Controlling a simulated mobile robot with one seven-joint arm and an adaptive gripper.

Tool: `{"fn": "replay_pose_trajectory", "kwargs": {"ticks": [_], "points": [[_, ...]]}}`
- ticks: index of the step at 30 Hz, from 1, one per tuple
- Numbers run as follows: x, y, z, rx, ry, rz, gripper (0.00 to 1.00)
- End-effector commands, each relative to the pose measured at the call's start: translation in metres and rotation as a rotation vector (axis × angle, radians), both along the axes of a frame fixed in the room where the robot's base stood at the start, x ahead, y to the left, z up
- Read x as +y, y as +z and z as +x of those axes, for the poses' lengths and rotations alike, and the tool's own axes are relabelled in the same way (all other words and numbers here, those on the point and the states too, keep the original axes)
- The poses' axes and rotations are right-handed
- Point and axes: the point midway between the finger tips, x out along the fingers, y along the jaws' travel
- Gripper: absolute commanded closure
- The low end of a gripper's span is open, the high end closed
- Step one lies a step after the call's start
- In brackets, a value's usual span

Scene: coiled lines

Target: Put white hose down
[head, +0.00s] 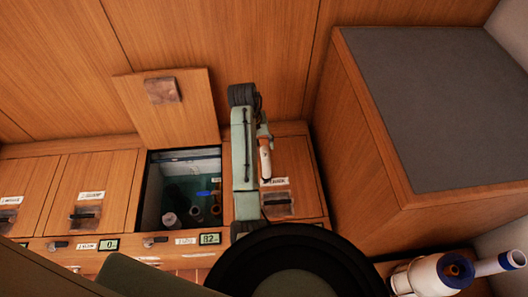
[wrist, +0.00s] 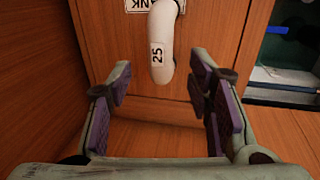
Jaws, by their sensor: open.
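The white hose (wrist: 161,45) is a short curved white piece marked 25 in the wrist view. It lies over a closed wooden lid (wrist: 215,50), next to a white label. In the head view it shows as a small pale piece (head: 265,160) right beside my arm. My gripper (wrist: 159,88) is open, with its purple-padded fingers apart on either side of the hose's near end. Gaps show between the hose and both fingers. In the head view my gripper (head: 262,134) is partly hidden by my arm. Whether the hose fully rests on the lid is unclear.
Left of my arm is an open compartment (head: 152,195) holding several spools and a blue item. Its raised lid (head: 170,108) leans on the wooden wall. A grey-topped box (head: 430,110) stands at right. A white-and-blue device (head: 440,272) is at bottom right.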

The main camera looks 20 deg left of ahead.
Motion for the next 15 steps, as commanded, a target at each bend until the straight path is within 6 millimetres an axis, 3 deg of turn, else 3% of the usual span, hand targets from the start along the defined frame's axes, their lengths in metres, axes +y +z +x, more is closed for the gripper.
{"fn": "replay_pose_trajectory", "kwargs": {"ticks": [1,3,15], "points": [[0.002,0.019,-0.002,0.003,0.001,-0.001,0.53],[0.004,0.026,-0.002,0.002,0.002,-0.001,0.53],[0.007,0.039,-0.004,0.003,0.0,-0.002,0.53]]}}
